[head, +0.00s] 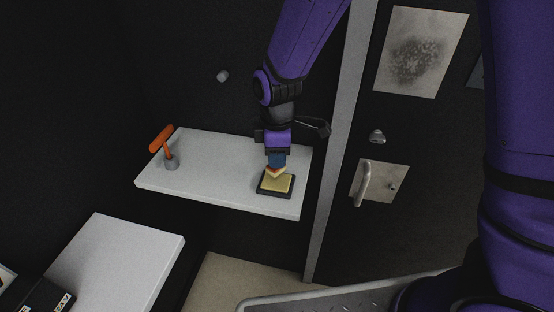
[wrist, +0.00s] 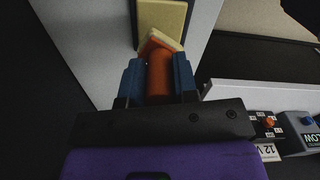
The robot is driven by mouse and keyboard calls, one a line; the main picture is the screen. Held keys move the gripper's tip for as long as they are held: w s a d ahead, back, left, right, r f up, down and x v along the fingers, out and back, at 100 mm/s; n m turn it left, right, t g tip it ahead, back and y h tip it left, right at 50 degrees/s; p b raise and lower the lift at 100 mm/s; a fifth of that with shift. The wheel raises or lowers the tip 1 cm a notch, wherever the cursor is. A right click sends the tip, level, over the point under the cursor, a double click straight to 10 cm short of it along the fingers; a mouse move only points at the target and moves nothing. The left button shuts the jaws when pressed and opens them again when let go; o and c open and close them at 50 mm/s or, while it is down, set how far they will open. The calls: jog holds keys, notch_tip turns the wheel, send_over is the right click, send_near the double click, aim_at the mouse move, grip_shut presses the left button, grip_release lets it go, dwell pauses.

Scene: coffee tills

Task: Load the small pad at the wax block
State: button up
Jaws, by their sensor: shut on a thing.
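My gripper (head: 277,158) is shut on the orange handle (wrist: 159,75) of the small pad, with one blue finger on each side. The small pad (wrist: 161,40) has a pale cream, angled head, which also shows below the fingers in the head view (head: 276,173). The wax block (head: 278,184) is a yellow slab in a black tray on the white shelf. It also shows in the wrist view (wrist: 161,16), just beyond the pad's head. The pad overlaps the block's back edge in the head view; I cannot tell whether they touch.
On the shelf (head: 215,165), a grey cup (head: 172,162) at the left holds an orange-handled tool (head: 161,139). A door with a handle (head: 364,183) stands to the right. A lower white counter (head: 120,262) is at front left. The wrist view shows boxes with an orange knob (wrist: 269,122) and a blue knob (wrist: 307,121).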

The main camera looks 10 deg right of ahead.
jog(key=shift+r, duration=1.7)
